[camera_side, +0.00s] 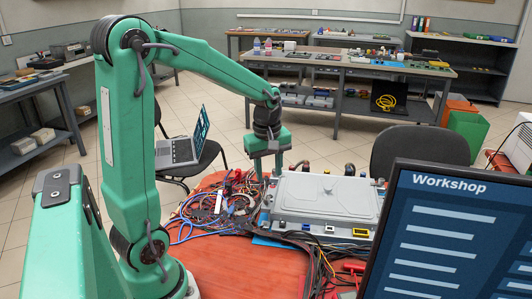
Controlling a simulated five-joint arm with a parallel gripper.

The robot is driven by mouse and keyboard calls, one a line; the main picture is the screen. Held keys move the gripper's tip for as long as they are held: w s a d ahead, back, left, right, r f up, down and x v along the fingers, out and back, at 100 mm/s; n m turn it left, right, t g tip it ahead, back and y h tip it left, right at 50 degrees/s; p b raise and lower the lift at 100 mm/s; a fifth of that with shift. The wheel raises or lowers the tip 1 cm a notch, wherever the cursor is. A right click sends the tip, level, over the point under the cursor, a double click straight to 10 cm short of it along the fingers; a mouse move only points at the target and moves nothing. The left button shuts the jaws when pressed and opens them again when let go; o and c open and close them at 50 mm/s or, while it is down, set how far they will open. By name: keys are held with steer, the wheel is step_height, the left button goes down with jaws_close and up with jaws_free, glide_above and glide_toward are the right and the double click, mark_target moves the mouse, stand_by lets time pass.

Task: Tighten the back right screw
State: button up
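A grey metal housing (330,203) lies on the red-topped work table, with a raised rectangular lid panel. Short dark and orange hose ends stand along its back edge, including a dark one (349,169) toward the back right. The screws are too small to make out, and I cannot pick out the back right one. My gripper (267,177) points down at the housing's back left corner. Its two fingers look apart, with nothing visible between them. Whether the fingertips touch anything is unclear.
Tangled coloured cables (215,207) crowd the table left of the housing. Red-handled tools (353,268) lie in front of it. A monitor (455,235) blocks the right foreground. A dark chair (420,150) stands behind. The red tabletop (245,265) is clear in front.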

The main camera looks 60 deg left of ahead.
mark_target(267, 198)
steer(key=shift+w+a+f+n+g, duration=0.2)
steer(key=shift+w+a+f+n, duration=0.05)
steer(key=shift+a+f+n, duration=0.4)
steer(key=shift+w+a+f+n+g, duration=0.2)
steer(key=shift+a+f+n, duration=0.4)
steer(key=shift+f+n, duration=0.05)
steer(key=shift+f, duration=0.1)
steer(key=shift+f, duration=3.8)
steer(key=shift+c, duration=0.2)
jaws_close()
